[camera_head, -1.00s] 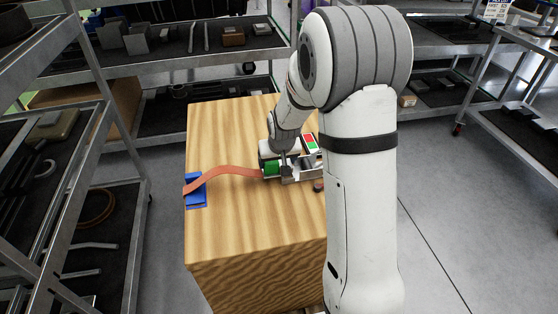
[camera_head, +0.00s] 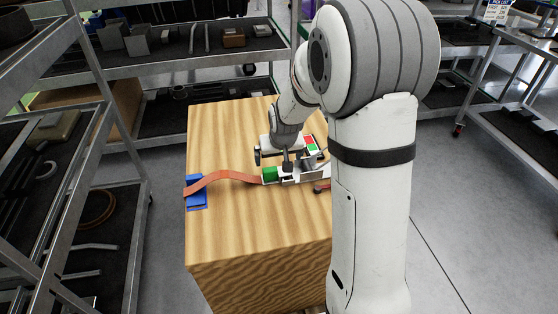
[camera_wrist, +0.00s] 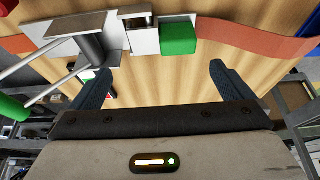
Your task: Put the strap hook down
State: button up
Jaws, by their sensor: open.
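An orange-brown strap (camera_head: 228,177) runs over the wooden table from a blue block (camera_head: 196,193) at the left edge to a metal fixture (camera_head: 312,174) with a green block (camera_head: 270,174). In the wrist view the strap (camera_wrist: 245,35) ends behind the green block (camera_wrist: 178,39), beside the metal parts (camera_wrist: 75,37). I cannot clearly tell the hook from the fixture's metal parts. My gripper (camera_head: 274,158) is just behind the green block. In the wrist view its two fingers (camera_wrist: 160,85) are wide apart, with only bare table between them.
A red and green panel (camera_head: 311,144) stands by the fixture, close to my arm. A dark-ended rod (camera_head: 320,188) lies at its front. The table (camera_head: 235,225) is clear in front and at the back left. Metal shelves (camera_head: 190,60) stand behind and to the left.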

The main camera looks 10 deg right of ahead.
jog(key=v, duration=0.7)
jog(key=s+r+g, duration=0.1)
jog(key=s+r, duration=0.1)
jog(key=s, duration=1)
jog(key=s+r+g, duration=0.1)
jog(key=s+r, duration=0.2)
jog(key=s, duration=0.9)
jog(key=shift+d+p, duration=0.2)
jog(key=shift+p, duration=0.15)
